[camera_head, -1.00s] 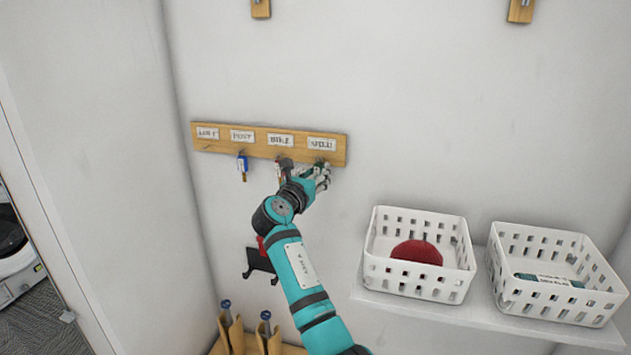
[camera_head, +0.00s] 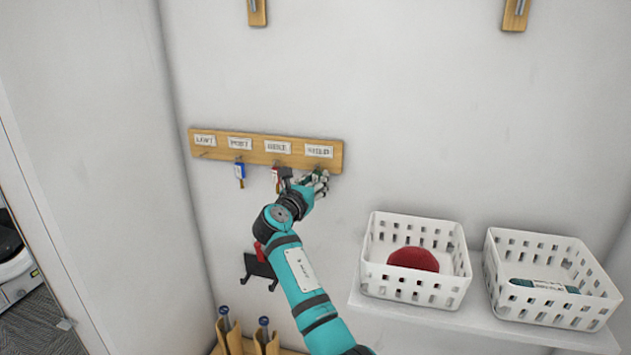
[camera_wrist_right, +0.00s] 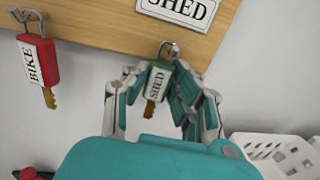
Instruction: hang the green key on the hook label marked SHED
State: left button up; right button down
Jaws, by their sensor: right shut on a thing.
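The green key (camera_wrist_right: 158,82), with a white SHED tag, hangs upright between the fingers of my right gripper (camera_wrist_right: 160,84), which is shut on it. In the head view the right gripper (camera_head: 318,183) is at the right end of the wooden key board (camera_head: 263,158). The SHED label (camera_wrist_right: 180,8) is above it; it also shows in the head view (camera_head: 319,151). The metal hook (camera_wrist_right: 169,48) under that label meets the top of the key. I cannot tell whether the key's ring is around the hook or only in front of it. My left gripper is not in view.
A red BIKE key (camera_wrist_right: 38,62) hangs on the neighbouring hook to the left, and a blue key (camera_head: 240,172) hangs further left. White baskets (camera_head: 415,265) (camera_head: 550,280) stand on a shelf at lower right. A black holder (camera_head: 259,268) is on the wall below the board.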

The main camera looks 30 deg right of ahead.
jog(key=c, duration=1)
grip_release()
jog(key=shift+c, duration=0.2)
jog(key=v, duration=1.2)
